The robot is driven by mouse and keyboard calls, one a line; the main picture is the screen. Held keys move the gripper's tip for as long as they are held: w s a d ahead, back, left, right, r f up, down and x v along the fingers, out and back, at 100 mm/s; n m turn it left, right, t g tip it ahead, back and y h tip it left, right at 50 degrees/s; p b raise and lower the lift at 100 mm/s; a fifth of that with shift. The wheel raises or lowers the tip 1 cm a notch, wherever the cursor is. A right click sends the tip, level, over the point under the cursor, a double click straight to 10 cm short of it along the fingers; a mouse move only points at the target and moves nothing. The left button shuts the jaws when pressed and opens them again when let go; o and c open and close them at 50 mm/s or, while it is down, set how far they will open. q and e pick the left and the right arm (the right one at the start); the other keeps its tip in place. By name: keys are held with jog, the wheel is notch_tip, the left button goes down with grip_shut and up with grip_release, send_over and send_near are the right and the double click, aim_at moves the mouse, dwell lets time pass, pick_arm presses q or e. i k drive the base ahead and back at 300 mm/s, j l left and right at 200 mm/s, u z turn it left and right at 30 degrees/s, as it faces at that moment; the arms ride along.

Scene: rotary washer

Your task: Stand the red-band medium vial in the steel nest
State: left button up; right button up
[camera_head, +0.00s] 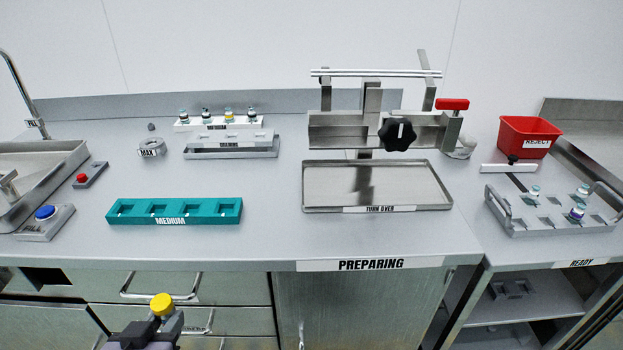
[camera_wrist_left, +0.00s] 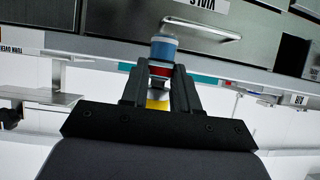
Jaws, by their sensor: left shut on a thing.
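My left gripper (camera_head: 150,334) is at the bottom of the head view, in front of the drawers and below the bench top. It is shut on the red-band vial. The vial's yellow cap (camera_head: 162,304) points up in the head view. In the left wrist view the red-band vial (camera_wrist_left: 162,50) shows a blue body, a red band and the yellow cap between the fingers (camera_wrist_left: 160,88). A small steel ring-shaped holder (camera_head: 151,148) marked MAX stands at the back left and may be the steel nest; I cannot tell for sure. My right gripper is not in view.
A teal MEDIUM rack (camera_head: 128,210) with empty square holes lies at the front left. Behind it is a white rack (camera_head: 188,127) with several vials. A TURN OVER tray (camera_head: 440,205) and a steel fixture (camera_head: 330,128) stand centrally. A READY rack (camera_head: 520,228) is right.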

aim_at(517, 227)
jog(key=l, duration=4.15)
jog(key=i+u, duration=0.05)
jog(key=i, duration=0.05)
